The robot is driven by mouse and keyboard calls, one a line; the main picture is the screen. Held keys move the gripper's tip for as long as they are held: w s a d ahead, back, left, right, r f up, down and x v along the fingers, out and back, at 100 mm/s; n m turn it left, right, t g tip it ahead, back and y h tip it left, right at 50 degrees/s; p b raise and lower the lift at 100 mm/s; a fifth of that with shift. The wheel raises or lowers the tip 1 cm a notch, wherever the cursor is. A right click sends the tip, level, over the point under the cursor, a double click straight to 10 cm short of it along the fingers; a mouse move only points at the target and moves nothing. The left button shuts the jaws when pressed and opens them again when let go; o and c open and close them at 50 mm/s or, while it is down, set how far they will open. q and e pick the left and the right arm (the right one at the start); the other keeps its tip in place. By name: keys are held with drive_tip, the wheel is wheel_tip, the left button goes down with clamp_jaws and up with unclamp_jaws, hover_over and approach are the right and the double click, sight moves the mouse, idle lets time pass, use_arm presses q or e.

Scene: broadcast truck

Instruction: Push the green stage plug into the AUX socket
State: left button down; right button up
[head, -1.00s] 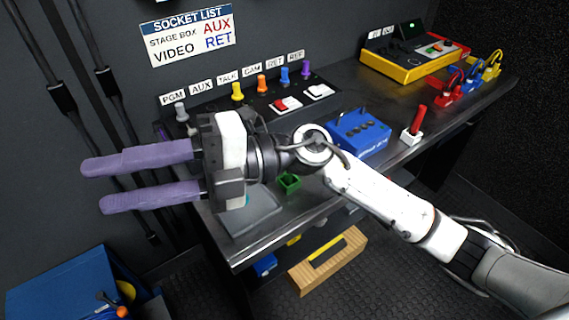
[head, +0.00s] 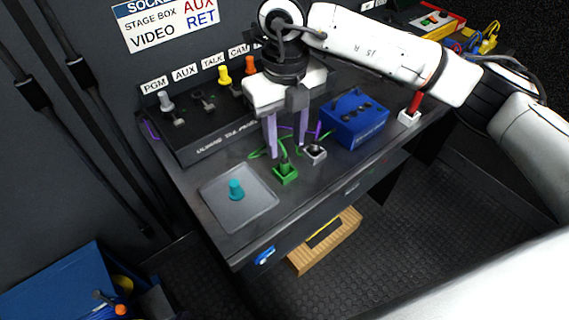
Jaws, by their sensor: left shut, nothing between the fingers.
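The green stage plug (head: 285,173) stands near the table's front edge, with a green cable behind it. My right gripper (head: 287,153) points down just above and behind the plug. Its two purple fingers are apart and I see nothing held between them; contact with the plug cannot be told. The AUX label (head: 184,72) is on the back panel, and the AUX socket (head: 197,95) below it looks dark and holds no coloured plug. My left gripper is out of view.
A grey plug (head: 165,101) sits under PGM and a yellow one (head: 224,75) under TALK. A grey mat (head: 215,208) with a teal knob (head: 236,190) lies to the left.

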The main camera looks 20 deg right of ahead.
sight(284, 157)
wheel_tip(284, 157, down, 5)
drive_tip(key=shift+f+p, duration=0.2)
drive_tip(key=shift+p, duration=0.25)
drive_tip(key=shift+a, duration=0.1)
clamp_jaws()
